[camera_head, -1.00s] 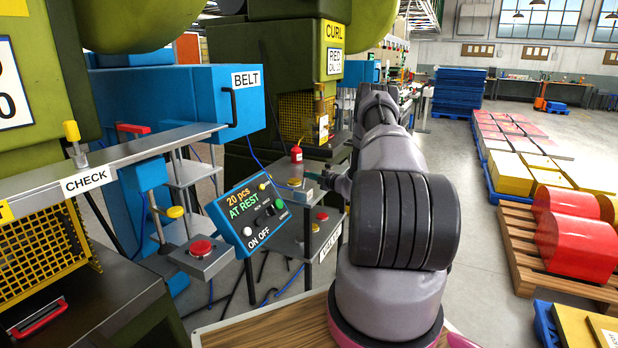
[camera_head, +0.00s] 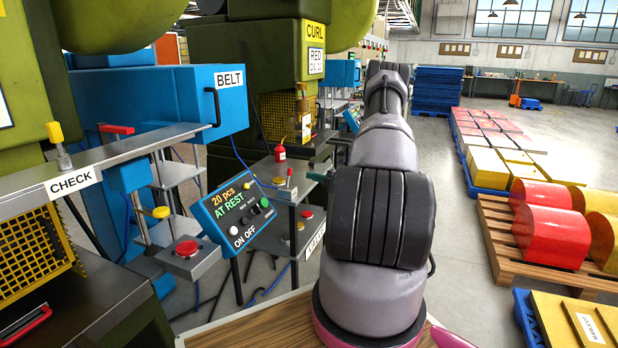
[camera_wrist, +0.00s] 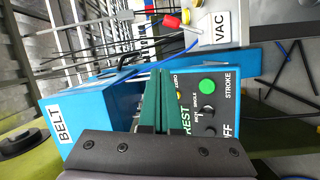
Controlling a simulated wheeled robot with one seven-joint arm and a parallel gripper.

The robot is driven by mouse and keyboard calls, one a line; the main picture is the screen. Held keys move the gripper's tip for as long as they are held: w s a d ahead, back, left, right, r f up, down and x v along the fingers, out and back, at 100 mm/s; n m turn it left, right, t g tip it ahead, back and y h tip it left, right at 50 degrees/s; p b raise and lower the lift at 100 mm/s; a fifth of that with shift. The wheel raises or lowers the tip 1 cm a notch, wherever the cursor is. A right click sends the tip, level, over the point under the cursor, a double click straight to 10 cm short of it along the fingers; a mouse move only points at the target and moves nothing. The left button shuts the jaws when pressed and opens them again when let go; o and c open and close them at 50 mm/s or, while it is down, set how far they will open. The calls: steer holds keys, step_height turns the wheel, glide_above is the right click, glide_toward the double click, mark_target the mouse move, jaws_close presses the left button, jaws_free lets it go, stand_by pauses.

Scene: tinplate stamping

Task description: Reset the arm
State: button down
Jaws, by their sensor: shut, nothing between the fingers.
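My arm (camera_head: 378,215) reaches forward over the wooden deck in the head view. My gripper (camera_wrist: 155,105) shows in the wrist view as two dark green fingers, shut together with nothing between them. In the head view only a small teal bit of it shows left of my arm. In the wrist view the fingers overlap the control panel (camera_wrist: 200,120) with its green button and knobs; I cannot tell how far apart they are. The same panel in the head view (camera_head: 237,212) reads "20 pcs AT REST".
The blue BELT housing (camera_head: 150,100) and the CHECK rail (camera_head: 110,165) stand at left. Pallets with red rolls (camera_head: 550,235) and yellow stacks lie at right. Open floor (camera_head: 455,230) lies between.

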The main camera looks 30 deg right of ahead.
stand_by(0.4)
steer(key=s+a+r+n+g+y, duration=0.2)
steer(key=s+a+r+n+g, duration=0.15)
steer(key=a+r+n, duration=0.65)
steer(key=s+a+r+n+g+y, duration=0.2)
steer(key=a+r+n+g+y, duration=0.15)
steer(key=a+r+n, duration=0.6)
steer(key=s+a+r+n+g+h, duration=0.3)
steer(key=s+a+r+n+g, duration=0.1)
steer(key=s+a+r+n, duration=0.65)
steer(key=s+r+n+t+h, duration=0.1)
steer(key=s+r+n+h, duration=0.2)
steer(key=s+n, duration=0.6)
steer(key=s+r+n+t+h, duration=0.1)
steer(key=s+r+n+h, duration=0.2)
steer(key=s+n, duration=0.6)
steer(key=s+r, duration=0.1)
steer(key=s, duration=0.4)
steer(key=shift+s+a+r+h, duration=0.3)
steer(key=shift+h, duration=0.05)
